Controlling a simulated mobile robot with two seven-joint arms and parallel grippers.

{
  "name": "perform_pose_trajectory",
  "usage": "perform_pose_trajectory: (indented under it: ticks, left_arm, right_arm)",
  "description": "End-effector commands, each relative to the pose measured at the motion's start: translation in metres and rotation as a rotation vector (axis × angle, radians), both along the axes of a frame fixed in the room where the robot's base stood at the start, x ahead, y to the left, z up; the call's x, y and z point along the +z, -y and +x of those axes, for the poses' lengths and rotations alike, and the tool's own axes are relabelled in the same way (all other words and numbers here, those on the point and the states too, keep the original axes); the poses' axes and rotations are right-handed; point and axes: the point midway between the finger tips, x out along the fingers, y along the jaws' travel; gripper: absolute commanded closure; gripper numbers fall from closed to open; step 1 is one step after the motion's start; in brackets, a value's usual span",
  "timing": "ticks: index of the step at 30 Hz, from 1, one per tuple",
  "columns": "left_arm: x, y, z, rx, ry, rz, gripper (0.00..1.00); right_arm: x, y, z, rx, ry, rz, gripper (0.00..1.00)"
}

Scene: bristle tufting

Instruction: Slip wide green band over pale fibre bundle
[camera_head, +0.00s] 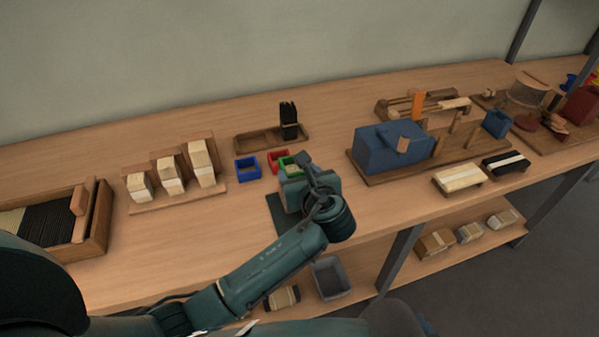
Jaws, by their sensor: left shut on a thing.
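The green band (286,161) is a small square ring, mostly covered by my left gripper (293,174). A small pale patch shows at the band, too small to tell what it is. My left gripper points down at the band and appears shut on it; the fingertips are largely hidden by my wrist. Whether the band touches the table is unclear. Three pale fibre bundles (203,164) stand apart, in a wooden rack (180,201) to the left. Which bundle is meant cannot be told. My right gripper is not in view.
A blue band (247,169) and a red band (276,156) lie left of my gripper. Behind them, a black bundle (288,115) stands in a wooden tray (257,141). A blue block fixture (385,150) stands right. Table is clear between rack and front edge.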

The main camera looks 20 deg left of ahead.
Motion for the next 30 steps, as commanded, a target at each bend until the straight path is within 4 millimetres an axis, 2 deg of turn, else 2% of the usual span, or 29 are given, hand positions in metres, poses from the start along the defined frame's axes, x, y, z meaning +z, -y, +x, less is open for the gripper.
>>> perform_pose_trajectory:
  ticks: [30]
  left_arm:
    - [-0.032, 0.0, 0.0, -0.001, -0.001, 0.002, 0.66]
  right_arm:
    - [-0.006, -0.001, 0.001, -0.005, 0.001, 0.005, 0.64]
